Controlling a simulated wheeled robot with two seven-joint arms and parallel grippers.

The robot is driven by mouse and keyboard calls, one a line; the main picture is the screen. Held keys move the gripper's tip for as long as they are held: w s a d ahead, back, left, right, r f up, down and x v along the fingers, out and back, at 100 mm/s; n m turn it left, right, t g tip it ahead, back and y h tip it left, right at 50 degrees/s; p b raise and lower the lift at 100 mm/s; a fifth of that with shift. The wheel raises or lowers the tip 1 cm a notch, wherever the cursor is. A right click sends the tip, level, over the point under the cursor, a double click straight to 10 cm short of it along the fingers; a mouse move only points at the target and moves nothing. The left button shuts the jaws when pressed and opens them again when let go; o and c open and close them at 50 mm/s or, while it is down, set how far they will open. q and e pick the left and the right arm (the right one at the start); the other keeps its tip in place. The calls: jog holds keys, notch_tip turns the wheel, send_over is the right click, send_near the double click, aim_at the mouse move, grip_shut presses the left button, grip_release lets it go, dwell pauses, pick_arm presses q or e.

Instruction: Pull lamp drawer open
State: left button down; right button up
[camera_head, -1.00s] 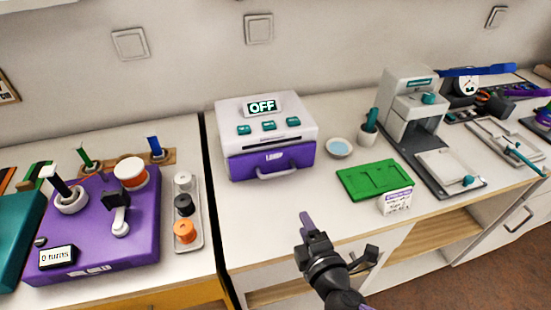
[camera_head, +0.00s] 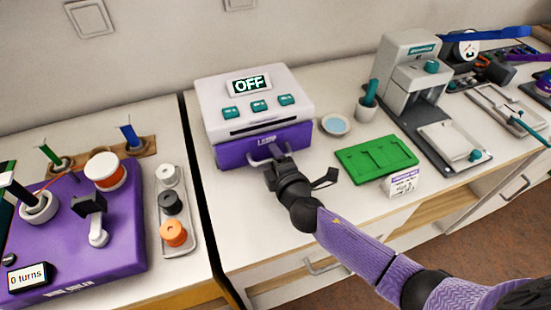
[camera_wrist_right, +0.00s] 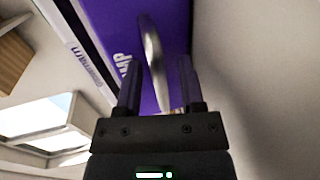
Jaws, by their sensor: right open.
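The lamp box (camera_head: 260,105) stands on the white counter, with a white top, an "OFF" display and several teal buttons. Its purple lamp drawer (camera_head: 232,153) is at the front and looks closed. A silver handle (camera_wrist_right: 152,62) runs across the drawer front. My right gripper (camera_head: 272,160) is at the handle in the head view, covering part of it. In the right wrist view my right gripper (camera_wrist_right: 160,85) is open, with the handle between its two fingers; I cannot tell whether either finger touches it. My left gripper is not in view.
A purple winding machine (camera_head: 125,235) is at the left. Counter in front of the box is mostly clear.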

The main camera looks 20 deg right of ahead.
grip_shut()
dwell(0.4)
dwell(0.4)
dwell(0.6)
